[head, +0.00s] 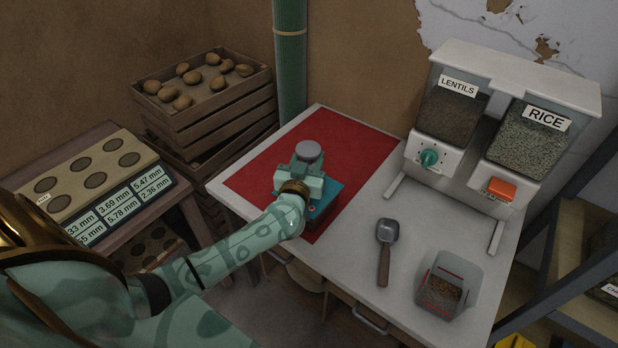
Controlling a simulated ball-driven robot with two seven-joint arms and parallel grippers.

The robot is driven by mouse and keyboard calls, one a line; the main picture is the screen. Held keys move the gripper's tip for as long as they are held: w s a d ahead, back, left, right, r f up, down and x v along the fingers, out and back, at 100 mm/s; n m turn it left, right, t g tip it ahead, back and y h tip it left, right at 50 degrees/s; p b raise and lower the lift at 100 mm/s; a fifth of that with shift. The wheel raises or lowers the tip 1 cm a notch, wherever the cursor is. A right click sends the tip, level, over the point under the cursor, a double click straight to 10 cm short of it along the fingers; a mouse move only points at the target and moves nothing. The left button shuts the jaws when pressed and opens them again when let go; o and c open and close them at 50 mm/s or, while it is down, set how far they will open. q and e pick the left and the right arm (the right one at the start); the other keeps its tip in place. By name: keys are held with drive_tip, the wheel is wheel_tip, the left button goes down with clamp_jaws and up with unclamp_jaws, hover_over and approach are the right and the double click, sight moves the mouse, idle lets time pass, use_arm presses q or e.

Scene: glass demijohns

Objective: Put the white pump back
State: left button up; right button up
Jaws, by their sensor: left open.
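I cannot make out a white pump in the head view. My left gripper (306,166) is open above the red mat (350,150) on the white table. A round grey disc-topped thing (308,150) shows at its fingertips; I cannot tell whether the fingers touch it. A teal box-like thing (325,195) stands on the mat under the gripper, partly hidden by the hand. My right gripper is not in view.
Lentils (450,115) and rice (530,150) dispensers stand at the table's back right. A scoop (386,240) and a grey container (463,272) lie in front. A potato crate (205,100) and a board with round recesses (90,170) are left. The mat's far right is clear.

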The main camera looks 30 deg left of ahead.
use_arm(q)
drive_tip(key=shift+s+r, duration=0.1)
drive_tip(key=shift+c, duration=0.3)
clamp_jaws()
